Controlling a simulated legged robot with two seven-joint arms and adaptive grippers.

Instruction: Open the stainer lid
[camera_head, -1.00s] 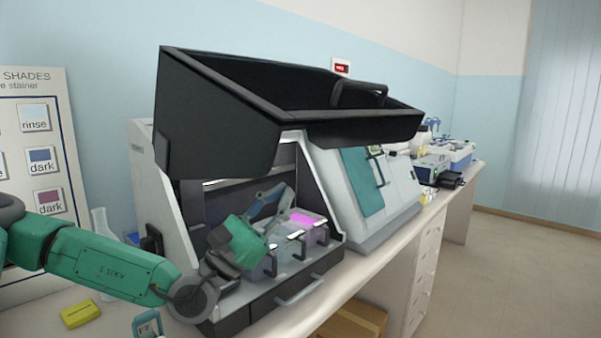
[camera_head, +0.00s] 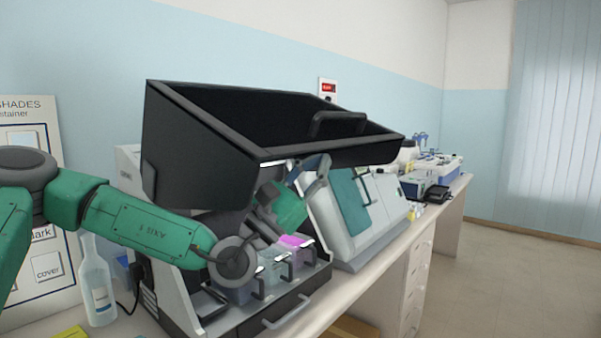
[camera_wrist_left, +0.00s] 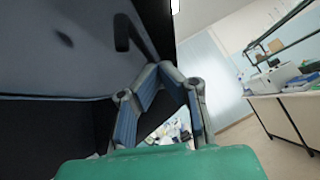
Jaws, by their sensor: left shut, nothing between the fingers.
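The stainer (camera_head: 186,290) stands on the bench with its black lid (camera_head: 200,150) raised. The lid's handle (camera_head: 337,120) is on its upper front edge. My left gripper (camera_head: 318,164) is shut and empty, under the lid's front edge, with its tips partly hidden by the lid. In the left wrist view its fingers (camera_wrist_left: 165,68) meet close to the lid's underside (camera_wrist_left: 60,65); I cannot tell whether they touch it. My right gripper is not in view.
Staining jars (camera_head: 275,262), one with magenta on top, sit inside the stainer below my arm. A second machine with a teal panel (camera_head: 350,200) stands to its right. A clear bottle (camera_head: 97,285) stands at the left. The floor at right is clear.

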